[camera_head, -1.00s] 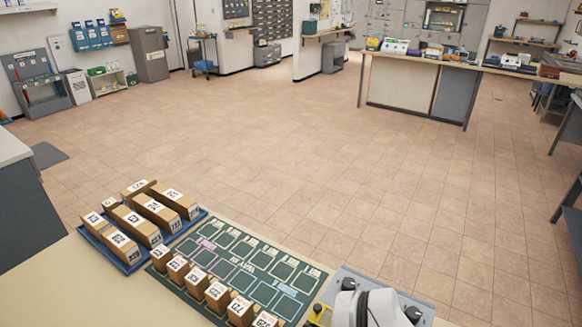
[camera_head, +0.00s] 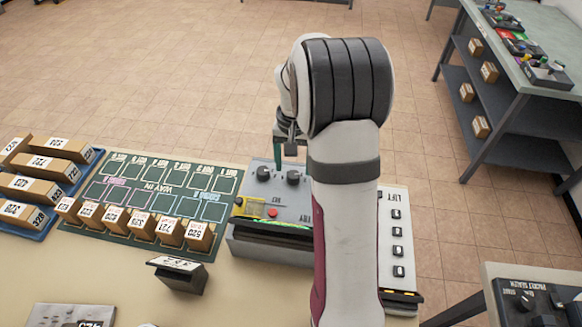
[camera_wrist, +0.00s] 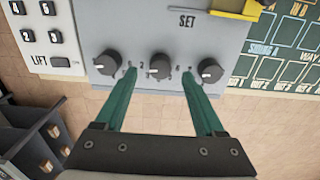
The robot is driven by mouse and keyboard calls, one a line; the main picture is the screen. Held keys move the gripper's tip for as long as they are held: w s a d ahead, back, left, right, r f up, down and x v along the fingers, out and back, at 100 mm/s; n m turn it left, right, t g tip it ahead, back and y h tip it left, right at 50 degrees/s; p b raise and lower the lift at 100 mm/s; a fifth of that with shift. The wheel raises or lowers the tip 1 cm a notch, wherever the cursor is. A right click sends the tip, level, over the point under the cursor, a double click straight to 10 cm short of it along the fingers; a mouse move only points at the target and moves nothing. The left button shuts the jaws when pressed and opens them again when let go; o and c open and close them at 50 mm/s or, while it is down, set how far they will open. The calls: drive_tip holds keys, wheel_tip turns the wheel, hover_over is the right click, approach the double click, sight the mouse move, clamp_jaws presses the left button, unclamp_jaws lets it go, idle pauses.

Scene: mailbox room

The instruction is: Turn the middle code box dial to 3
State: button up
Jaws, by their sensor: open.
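The grey code box (camera_head: 240,240) stands on the table, with a row of three black dials on its top. In the wrist view the middle dial (camera_wrist: 158,66) has a white pointer mark on its left side. The left dial (camera_wrist: 107,62) and right dial (camera_wrist: 210,70) flank it. My gripper (camera_wrist: 159,71) is open, its green fingertips on either side of the middle dial. In the head view one green finger (camera_head: 277,154) shows between two dials; my arm hides part of the box. The number marks are too small to read surely.
A yellow part (camera_head: 250,207) and a red button (camera_head: 272,213) sit on the box. A white LIFT keypad (camera_head: 397,232) is right of it. A green mat (camera_head: 150,178) with small cartons lies left. A dark stand (camera_head: 178,273) is in front.

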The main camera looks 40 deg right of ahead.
sight(293, 175)
drive_tip(key=shift+f, duration=1.5)
clamp_jaws()
